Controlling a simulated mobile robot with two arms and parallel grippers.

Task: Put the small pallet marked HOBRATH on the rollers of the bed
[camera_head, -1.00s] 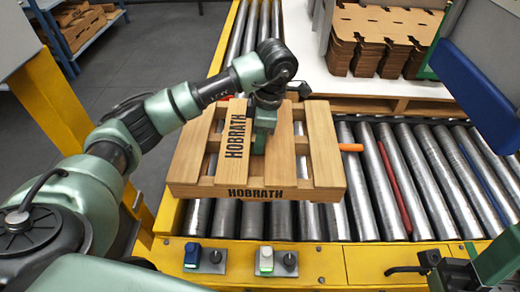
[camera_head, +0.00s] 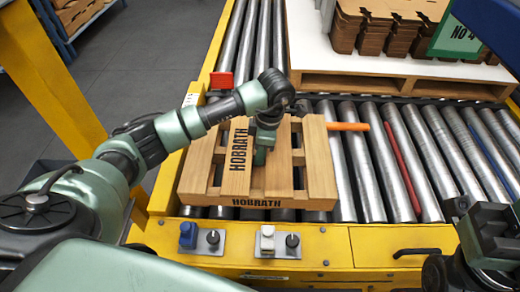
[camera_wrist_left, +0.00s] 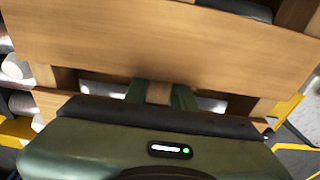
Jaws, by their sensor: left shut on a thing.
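The small wooden pallet (camera_head: 302,180) has HOBRATH printed on its middle slat and on its near edge. My left gripper (camera_head: 261,152) comes down from above and is shut on a slat of the pallet. The wrist view shows its fingers (camera_wrist_left: 160,94) on both sides of a wooden part. The pallet is over the near left end of the roller bed (camera_head: 372,172), roughly level; I cannot tell whether it touches the rollers. It hides the rollers under it. My right gripper (camera_head: 490,235) is at the lower right, away from the pallet, its jaws unclear.
An orange bar (camera_head: 347,126) lies just beyond the pallet's right side. A red strip (camera_head: 402,168) lies between rollers farther right. Blue and white switches (camera_head: 267,240) sit on the yellow front frame (camera_head: 338,245). A white-topped pallet (camera_head: 312,48) with stacked brown cardboard stands behind.

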